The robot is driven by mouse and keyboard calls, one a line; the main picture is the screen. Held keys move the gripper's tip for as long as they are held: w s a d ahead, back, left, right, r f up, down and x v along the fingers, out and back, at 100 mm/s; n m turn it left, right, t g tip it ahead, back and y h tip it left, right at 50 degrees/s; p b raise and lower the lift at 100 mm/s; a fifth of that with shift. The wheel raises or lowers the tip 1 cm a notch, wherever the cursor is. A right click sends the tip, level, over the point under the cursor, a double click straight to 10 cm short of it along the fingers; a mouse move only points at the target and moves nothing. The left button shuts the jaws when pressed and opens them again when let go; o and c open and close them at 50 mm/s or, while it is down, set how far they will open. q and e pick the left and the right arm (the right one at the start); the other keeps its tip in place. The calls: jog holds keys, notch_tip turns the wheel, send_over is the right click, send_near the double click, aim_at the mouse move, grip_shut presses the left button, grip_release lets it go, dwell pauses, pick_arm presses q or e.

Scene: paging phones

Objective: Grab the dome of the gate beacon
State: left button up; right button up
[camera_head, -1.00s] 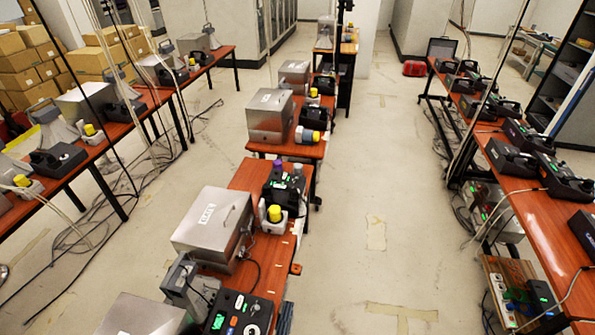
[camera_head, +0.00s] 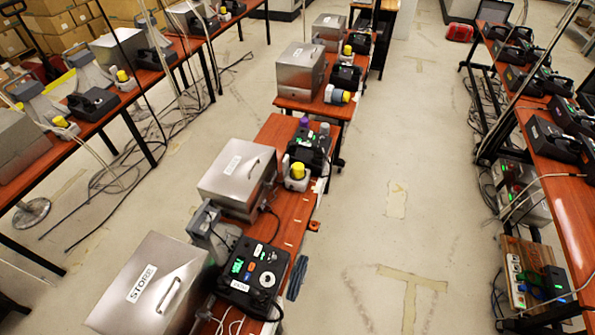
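Several small beacons with yellow domes stand on the tables. The nearest beacon on the middle table has an upright yellow dome (camera_head: 298,170) on a pale base, beside a black phone (camera_head: 309,148). More upright yellow domes show on the left table (camera_head: 122,75) and at the far middle table (camera_head: 347,50). I cannot read which beacon is the gate one. Neither of my grippers is in view.
Metal boxes stand on the middle row; the nearest (camera_head: 150,285) reads "STORE", and another (camera_head: 238,178) has a label too small to read. A black control unit (camera_head: 254,272) sits beside them. Cables lie under the left table (camera_head: 60,162). The floor (camera_head: 400,210) right of the middle row is clear.

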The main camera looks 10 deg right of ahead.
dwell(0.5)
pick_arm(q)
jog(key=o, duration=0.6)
